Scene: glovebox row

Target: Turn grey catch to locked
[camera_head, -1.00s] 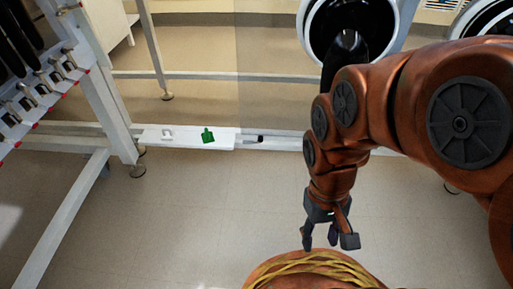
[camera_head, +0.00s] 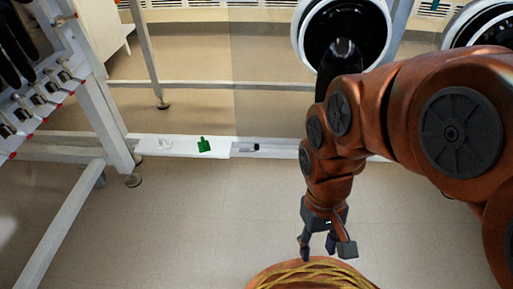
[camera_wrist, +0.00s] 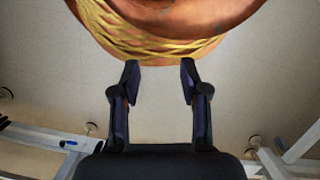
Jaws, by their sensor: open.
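A white strip (camera_head: 185,151) on the low rail of the frame carries small catches. A pale catch (camera_head: 165,144) at its left end looks light grey or white; its setting is too small to read. A green catch (camera_head: 203,145) stands up to its right. A dark piece (camera_head: 250,149) lies farther right on the rail. I cannot tell for sure which is the grey catch. My gripper (camera_head: 325,249) hangs low over the floor, right of and nearer than the strip, apart from all of them. In the wrist view my gripper (camera_wrist: 159,80) is open and empty.
A frame post with several metal clips (camera_head: 38,95) stands at left. Black round ports with white rims (camera_head: 345,30) are at the top, behind my arm. The floor (camera_head: 180,225) in front of the rail is clear. A blue piece (camera_wrist: 68,143) shows on a rail in the wrist view.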

